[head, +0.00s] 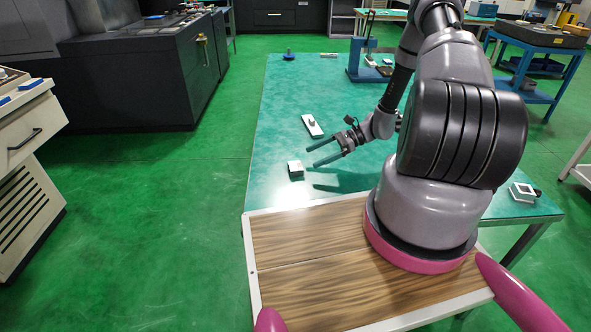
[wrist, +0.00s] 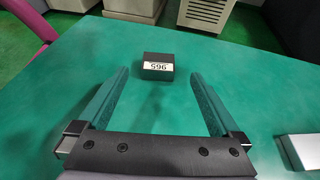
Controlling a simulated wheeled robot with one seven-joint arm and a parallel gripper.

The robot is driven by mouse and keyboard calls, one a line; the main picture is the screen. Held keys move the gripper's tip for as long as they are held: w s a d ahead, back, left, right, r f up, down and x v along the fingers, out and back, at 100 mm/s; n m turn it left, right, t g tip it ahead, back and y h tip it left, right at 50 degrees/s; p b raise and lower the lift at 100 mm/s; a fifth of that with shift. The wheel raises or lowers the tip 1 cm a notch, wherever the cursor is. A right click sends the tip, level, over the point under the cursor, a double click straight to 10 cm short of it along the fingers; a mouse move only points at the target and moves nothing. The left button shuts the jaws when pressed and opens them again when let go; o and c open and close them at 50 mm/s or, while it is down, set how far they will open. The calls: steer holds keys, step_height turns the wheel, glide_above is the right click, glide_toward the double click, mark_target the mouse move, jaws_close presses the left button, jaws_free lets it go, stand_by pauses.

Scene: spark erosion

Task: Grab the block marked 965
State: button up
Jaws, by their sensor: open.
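The block marked 965 (wrist: 158,66) lies on the green table top, dark on top with a white label on the side facing the wrist camera. In the wrist view it sits beyond the fingertips, roughly centred between them, with a gap of bare table before it. In the head view the small block (head: 296,168) is near the table's left edge, just left of my gripper. My gripper (head: 308,148) is open and empty; its two green fingers also show in the wrist view (wrist: 158,72), spread to either side.
A pale plate with a small knob (head: 312,125) lies behind my gripper. A pale object (wrist: 301,152) shows at the wrist view's right edge. A blue stand (head: 366,62) is at the table's back. A small white-framed item (head: 522,192) lies at the right. Table between gripper and block is clear.

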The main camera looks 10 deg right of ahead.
mark_target(295, 166)
steer(key=x, duration=0.8)
steer(key=shift+a+f, duration=0.1)
steer(key=shift+f, duration=0.1)
jaws_close()
